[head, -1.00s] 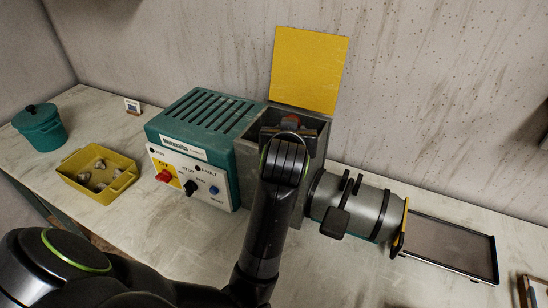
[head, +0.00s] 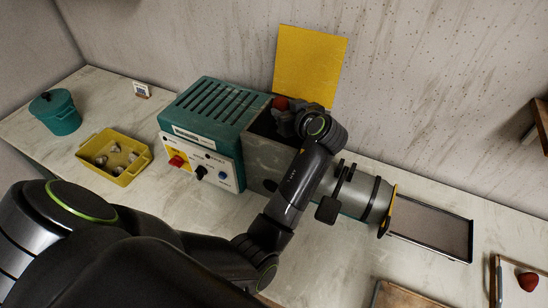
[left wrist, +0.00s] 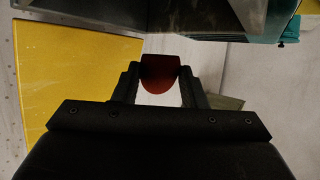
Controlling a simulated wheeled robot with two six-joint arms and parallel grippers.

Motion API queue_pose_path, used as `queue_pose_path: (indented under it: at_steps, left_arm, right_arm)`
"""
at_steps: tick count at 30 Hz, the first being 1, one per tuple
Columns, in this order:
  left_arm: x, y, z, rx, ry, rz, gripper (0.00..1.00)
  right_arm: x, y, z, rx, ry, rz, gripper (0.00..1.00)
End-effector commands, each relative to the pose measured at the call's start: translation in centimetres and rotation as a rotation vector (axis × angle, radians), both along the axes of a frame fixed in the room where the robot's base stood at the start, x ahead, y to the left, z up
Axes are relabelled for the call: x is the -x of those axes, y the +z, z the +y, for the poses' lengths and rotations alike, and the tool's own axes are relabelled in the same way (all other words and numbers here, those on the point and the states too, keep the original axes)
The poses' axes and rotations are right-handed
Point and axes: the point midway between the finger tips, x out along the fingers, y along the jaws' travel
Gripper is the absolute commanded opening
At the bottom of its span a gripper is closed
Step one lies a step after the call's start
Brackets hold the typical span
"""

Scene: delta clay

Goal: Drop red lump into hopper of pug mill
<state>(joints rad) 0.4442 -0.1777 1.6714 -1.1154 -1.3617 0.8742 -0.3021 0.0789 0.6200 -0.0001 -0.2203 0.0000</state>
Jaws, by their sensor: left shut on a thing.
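The pug mill has a teal motor housing (head: 208,112), a grey box hopper (head: 262,150) with its yellow lid (head: 310,65) standing open behind it, and a grey barrel (head: 360,192) to the right. My left gripper (head: 283,112) is at the hopper's back edge, near the lid's foot, shut on a red lump (head: 281,103). In the left wrist view the red lump (left wrist: 160,74) sits between the two fingertips, with the yellow lid (left wrist: 70,75) at left. My arm hides part of the hopper opening, and I cannot tell the lump's exact height over it. My right gripper is out of view.
A yellow tub (head: 112,170) with pale lumps and a teal lidded pot (head: 56,112) stand at left. A dark tray (head: 432,230) lies at the barrel's outlet. Another red lump (head: 528,281) lies on a board at lower right. Brown shelving juts in at far right.

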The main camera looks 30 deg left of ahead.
Motion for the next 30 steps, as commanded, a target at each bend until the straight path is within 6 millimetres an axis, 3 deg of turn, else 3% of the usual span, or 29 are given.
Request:
queue_pose_path:
  at_steps: [9,20,21,26,30]
  left_arm:
    - [0.0,-4.1,0.0,0.0,-0.001,0.0,0.12]
    - [0.0,-4.5,0.0,0.0,-0.002,-0.001,0.12]
    - [0.0,-4.5,0.0,0.0,-0.002,-0.001,0.41]
    - [0.0,-4.5,0.0,0.0,-0.002,-0.001,0.62]
    - [0.0,-4.6,0.0,0.001,-0.002,0.0,0.64]
  right_arm:
    - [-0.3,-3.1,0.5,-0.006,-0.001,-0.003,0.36]
    - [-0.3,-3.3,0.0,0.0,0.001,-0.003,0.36]
    - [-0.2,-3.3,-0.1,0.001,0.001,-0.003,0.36]
    - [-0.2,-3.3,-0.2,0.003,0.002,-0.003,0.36]
    - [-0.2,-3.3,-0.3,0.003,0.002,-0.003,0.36]
